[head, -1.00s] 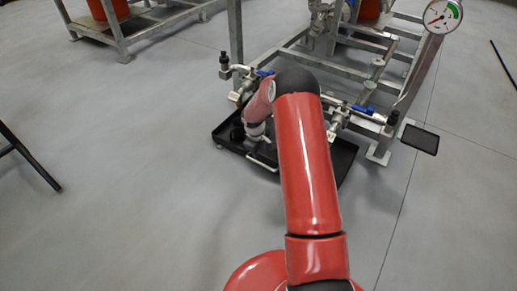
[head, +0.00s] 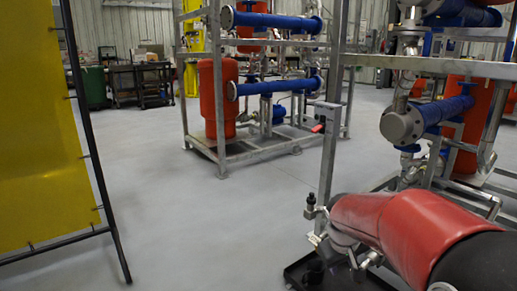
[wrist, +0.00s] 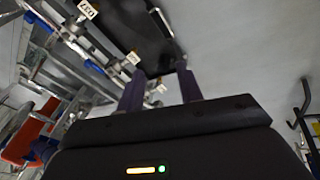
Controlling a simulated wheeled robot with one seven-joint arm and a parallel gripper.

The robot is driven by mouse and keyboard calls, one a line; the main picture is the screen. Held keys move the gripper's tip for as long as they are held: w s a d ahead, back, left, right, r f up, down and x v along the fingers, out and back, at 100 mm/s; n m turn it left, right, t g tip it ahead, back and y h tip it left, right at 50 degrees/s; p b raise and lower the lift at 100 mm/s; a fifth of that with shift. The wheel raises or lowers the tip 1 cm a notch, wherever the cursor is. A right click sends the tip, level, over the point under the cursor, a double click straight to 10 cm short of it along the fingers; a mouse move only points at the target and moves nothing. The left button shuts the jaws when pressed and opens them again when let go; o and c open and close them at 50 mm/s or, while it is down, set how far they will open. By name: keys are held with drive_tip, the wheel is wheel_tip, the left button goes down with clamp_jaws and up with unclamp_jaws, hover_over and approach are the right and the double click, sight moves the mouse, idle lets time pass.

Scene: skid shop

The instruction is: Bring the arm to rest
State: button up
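My gripper (wrist: 158,70) shows in the wrist view as two dark fingers standing apart, with nothing visible between them. Beyond the fingertips lies a black tray (wrist: 150,35) on the floor; I cannot tell how far off it is. In the head view my red arm fills the lower right corner, reaching over the near part of the skid. The gripper itself cannot be made out there. Part of the black tray (head: 300,272) shows below the arm, and the arm hides the rest.
A metal skid frame (head: 331,140) with blue pipes stands close at right. Another skid (head: 222,165) with a red tank (head: 212,100) stands farther back. A yellow screen (head: 40,130) on a black frame is at left. The grey floor between is clear.

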drive_tip(key=s+a+r+m+t+y+p, duration=0.1)
drive_tip(key=s+r, duration=0.4)
drive_tip(key=s, duration=0.6)
drive_tip(key=s+a+r+m+t+y+p, duration=0.1)
drive_tip(key=s+a+r+m+p, duration=0.1)
drive_tip(key=s, duration=0.8)
wheel_tip(320, 180, up, 4)
drive_tip(key=shift+s+a+f+p, duration=0.15)
drive_tip(key=shift+s+a+p, duration=0.3)
drive_tip(key=shift+a, duration=0.7)
